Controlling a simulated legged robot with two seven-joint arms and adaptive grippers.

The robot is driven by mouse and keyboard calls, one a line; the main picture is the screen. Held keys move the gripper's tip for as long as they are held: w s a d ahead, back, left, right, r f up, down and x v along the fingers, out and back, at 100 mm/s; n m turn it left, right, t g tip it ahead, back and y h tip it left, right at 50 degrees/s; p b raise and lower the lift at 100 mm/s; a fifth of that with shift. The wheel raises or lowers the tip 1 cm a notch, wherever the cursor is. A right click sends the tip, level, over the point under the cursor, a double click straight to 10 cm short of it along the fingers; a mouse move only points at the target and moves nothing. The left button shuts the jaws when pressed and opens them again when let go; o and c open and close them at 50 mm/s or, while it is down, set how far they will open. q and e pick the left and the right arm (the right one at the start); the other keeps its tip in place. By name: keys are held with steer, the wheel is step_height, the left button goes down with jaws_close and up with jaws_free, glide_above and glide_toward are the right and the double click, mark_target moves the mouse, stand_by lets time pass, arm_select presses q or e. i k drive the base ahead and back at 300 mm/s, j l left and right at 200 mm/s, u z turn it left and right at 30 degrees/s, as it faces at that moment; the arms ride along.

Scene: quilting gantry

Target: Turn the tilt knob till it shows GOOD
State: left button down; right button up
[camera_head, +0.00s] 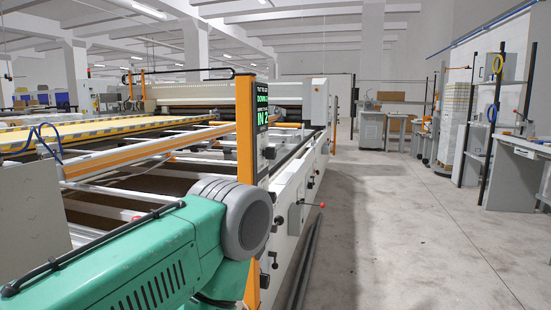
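The quilting gantry runs along the left, with a white side frame (308,182) facing the aisle. Small dark knobs or handles (279,220) sit on the side frame, and a lever with a red ball end (321,205) sticks out toward the aisle. I cannot tell which is the tilt knob. Neither gripper shows. The lower left of the machine is hidden.
A clear concrete aisle (390,230) runs along the machine's right side. Dark rails or pipes (303,265) lie along its foot. Grey workbenches (517,165) with dark posts stand at the right, and a grey cabinet (371,130) stands farther back.

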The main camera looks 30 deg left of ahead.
mark_target(270, 153)
steer(key=i+l, duration=0.15)
steer(key=i, duration=0.2)
steer(key=i+l, duration=0.2)
steer(key=i, duration=0.15)
steer(key=i+l, duration=0.15)
steer(key=i, duration=0.2)
steer(key=u, duration=0.5)
steer(key=i+l+u, duration=0.1)
steer(key=u, duration=0.85)
steer(key=l+u, duration=0.15)
steer(key=u, duration=0.35)
steer(key=i+l, duration=0.05)
